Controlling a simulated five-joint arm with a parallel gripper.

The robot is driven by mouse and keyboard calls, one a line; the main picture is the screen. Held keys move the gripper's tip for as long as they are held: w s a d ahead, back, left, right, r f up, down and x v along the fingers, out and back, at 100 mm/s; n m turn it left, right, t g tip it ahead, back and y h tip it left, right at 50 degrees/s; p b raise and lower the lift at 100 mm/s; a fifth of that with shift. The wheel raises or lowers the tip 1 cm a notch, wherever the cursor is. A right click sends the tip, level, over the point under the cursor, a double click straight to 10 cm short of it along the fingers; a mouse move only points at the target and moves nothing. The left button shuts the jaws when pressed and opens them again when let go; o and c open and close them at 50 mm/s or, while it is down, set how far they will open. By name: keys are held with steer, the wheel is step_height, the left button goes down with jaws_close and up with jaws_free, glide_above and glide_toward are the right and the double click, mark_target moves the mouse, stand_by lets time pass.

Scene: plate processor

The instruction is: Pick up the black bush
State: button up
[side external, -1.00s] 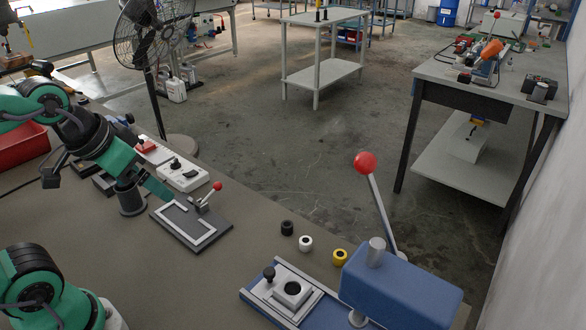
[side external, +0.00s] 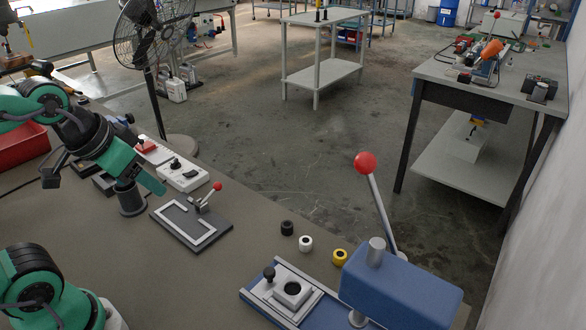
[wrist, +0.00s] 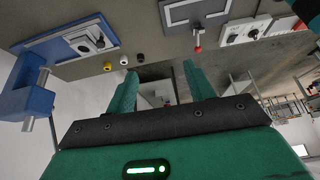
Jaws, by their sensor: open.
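The black bush (side external: 287,228) stands on the bench at the back end of a short row, beside a white bush (side external: 306,243) and a yellow bush (side external: 340,256). In the wrist view the black bush (wrist: 140,58) shows near the bench edge, close to the tip of the left finger in the picture but well beyond it. My gripper (wrist: 161,72) is open with nothing between its green fingers. In the side view my gripper (side external: 160,188) is left of the black bush, with the dark fixture plate (side external: 215,238) between them.
A blue press (side external: 400,290) with a red-knobbed lever stands at the front right. A blue-based fixture with a round hole (side external: 292,289) lies beside it. A small red-knobbed lever (side external: 217,187) rises from the dark plate. A white control box (side external: 182,178) sits behind. The bench front is clear.

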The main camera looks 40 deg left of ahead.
steer(key=n+g, duration=0.5)
steer(key=n, duration=0.1)
glide_above(287, 223)
step_height(287, 223, down, 15)
steer(key=shift+s+a+f, duration=0.1)
steer(key=shift+s, duration=0.05)
steer(key=shift+w+d+f+n+g, duration=0.2)
steer(key=shift+w+f+n+g, duration=0.1)
steer(key=shift+f, duration=0.2)
steer(key=shift+s+f, duration=0.15)
steer(key=shift+f, duration=1.8)
steer(key=shift+s+f, duration=0.1)
steer(key=shift+f, duration=1.85)
steer(key=c, duration=1)
